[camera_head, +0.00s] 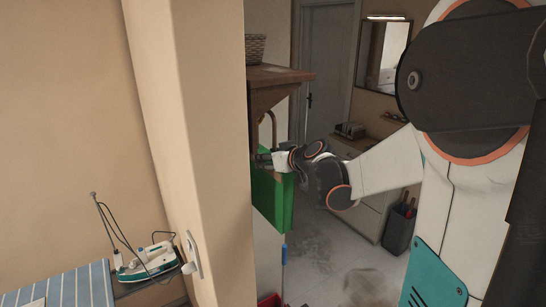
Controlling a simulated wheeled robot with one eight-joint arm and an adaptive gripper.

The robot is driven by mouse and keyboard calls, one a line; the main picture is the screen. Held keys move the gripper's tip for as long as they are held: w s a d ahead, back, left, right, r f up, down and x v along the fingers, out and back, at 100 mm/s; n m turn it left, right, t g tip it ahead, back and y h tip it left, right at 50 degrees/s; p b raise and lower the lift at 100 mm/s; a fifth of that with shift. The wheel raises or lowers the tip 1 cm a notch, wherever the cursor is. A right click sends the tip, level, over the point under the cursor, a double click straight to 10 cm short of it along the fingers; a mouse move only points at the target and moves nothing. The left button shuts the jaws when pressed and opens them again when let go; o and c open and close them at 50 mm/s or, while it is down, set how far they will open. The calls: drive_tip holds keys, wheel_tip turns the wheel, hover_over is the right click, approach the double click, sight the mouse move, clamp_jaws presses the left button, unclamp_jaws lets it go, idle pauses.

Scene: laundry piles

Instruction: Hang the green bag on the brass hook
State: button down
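The green bag (273,202) hangs upright below the wooden shelf, with its left side cut off by the wall corner. A thin brownish loop (273,126) rises above it towards the shelf; I cannot tell whether it is the bag's handle. My gripper (262,160) reaches in from the right and is at the bag's top edge. Its fingertips are small, dark and partly behind the wall corner, so their grip on the bag is unclear. I cannot make out the brass hook.
The wall corner (199,130) stands close in front, left of the bag. The wooden shelf (280,74) above carries a wicker basket (255,48). An iron (148,261) rests at lower left near a striped ironing board (75,289). A blue-handled pole (284,255) stands under the bag.

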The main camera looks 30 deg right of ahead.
drive_tip(key=shift+a+f+b, duration=0.25)
drive_tip(key=shift+a+f, duration=0.05)
drive_tip(key=shift+a, duration=0.4)
drive_tip(key=shift+a+f+b, duration=0.2)
drive_tip(key=shift+a+f, duration=0.15)
drive_tip(key=shift+a, duration=0.35)
drive_tip(key=shift+a+f+b, duration=0.25)
drive_tip(key=shift+a+f, duration=0.05)
drive_tip(key=shift+a, duration=0.4)
drive_tip(key=c, duration=0.8)
unclamp_jaws()
drive_tip(key=shift+s, duration=0.1)
drive_tip(key=v, duration=0.8)
